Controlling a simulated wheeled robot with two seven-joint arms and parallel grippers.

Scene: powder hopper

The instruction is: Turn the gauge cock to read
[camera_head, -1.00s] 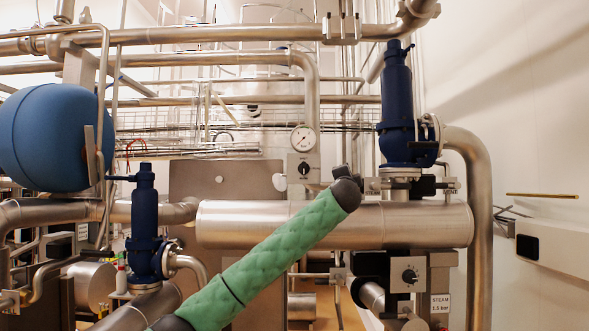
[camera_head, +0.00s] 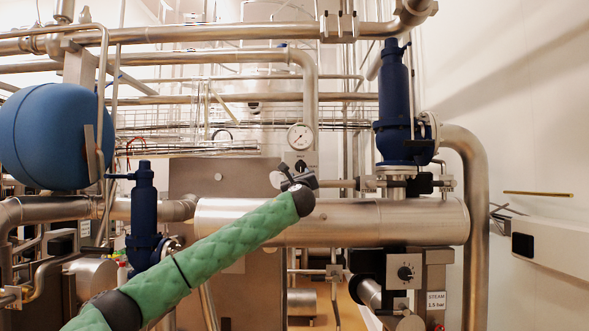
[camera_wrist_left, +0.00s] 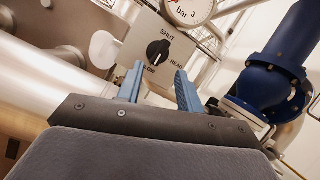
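The gauge cock is a black knob (camera_wrist_left: 158,53) on a grey plate (camera_wrist_left: 137,37) in the left wrist view. SHUT is printed above it, READ to its right and another label below. I cannot tell which label its pointer marks. The round white gauge (camera_head: 300,137) sits above the plate; its lower part, marked "bar", also shows in the left wrist view (camera_wrist_left: 188,10). My left gripper (camera_wrist_left: 160,88) is open, its two blue fingers apart and empty, just short of the knob. In the head view my left gripper (camera_head: 298,177) covers the cock. My right gripper is out of view.
A pale round handle (camera_wrist_left: 104,48) stands left of the plate. A blue valve (camera_head: 395,100) stands to the right. A wide steel pipe (camera_head: 380,222) runs below the gauge.

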